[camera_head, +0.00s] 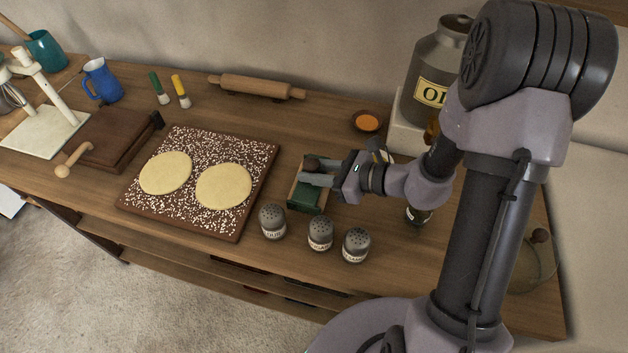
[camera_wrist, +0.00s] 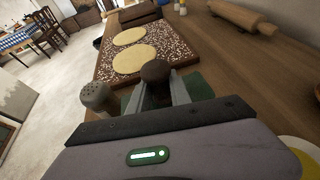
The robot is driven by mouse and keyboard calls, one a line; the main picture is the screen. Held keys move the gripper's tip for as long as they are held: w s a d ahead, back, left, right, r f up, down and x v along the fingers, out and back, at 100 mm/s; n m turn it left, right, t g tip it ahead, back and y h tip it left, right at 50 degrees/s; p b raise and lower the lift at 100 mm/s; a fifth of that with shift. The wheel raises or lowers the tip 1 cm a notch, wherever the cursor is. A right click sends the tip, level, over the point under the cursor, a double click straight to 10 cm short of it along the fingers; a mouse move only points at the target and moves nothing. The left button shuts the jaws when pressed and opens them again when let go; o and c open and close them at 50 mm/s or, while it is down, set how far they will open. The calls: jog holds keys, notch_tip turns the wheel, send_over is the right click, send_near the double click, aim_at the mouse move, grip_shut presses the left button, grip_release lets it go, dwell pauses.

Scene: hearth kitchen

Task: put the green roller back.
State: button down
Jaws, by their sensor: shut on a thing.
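The green roller (camera_head: 303,194) shows as a dark green body with a round brown knob on top.
The speckled board (camera_head: 215,140) with two dough rounds lies to the left. Several grey shakers (camera_head: 320,233) stand in front of the tray. An orange bowl (camera_head: 367,121) and a large oil can (camera_head: 437,75) stand behind. A rolling pin (camera_head: 256,87) lies by the wall.

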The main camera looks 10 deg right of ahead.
jog(key=shift+f+b, duration=0.3)
jog(key=shift+f, duration=0.7)
jog(key=shift+s+d+f+b, duration=0.1)
jog(key=shift+s+f+b, duration=0.1)
jog(key=shift+f+b, duration=0.2)
jog(key=c, duration=1.2)
grip_release()
jog(key=shift+f, duration=0.1)
jog(key=shift+r+p, duration=0.5)
jog(key=shift+p, duration=0.05)
jog(key=r+p+v, duration=0.1)
jog(key=p+v, duration=0.3)
jog(key=v, duration=0.7)
jog(key=s+a+r+n+g+h, duration=0.4)
jog(key=s+a+r+n+g, duration=0.25)
jog(key=s+r+n, duration=0.4)
jog(key=s+r+n+t+h, duration=0.1)
jog(key=r+n+h, duration=0.1)
jog(key=n, duration=0.1)
jog(key=s+d+r+n+t+h, duration=0.1)
jog(key=r+n+t+h, duration=0.1)
jog(key=n, duration=0.1)
jog(key=s+d+r+n+t+h, duration=0.1)
jog(key=r+n+t, duration=0.1)
jog(key=n, duration=0.1)
jog(key=shift+d+r+h, duration=0.2)
jog(key=shift+h, duration=0.2)
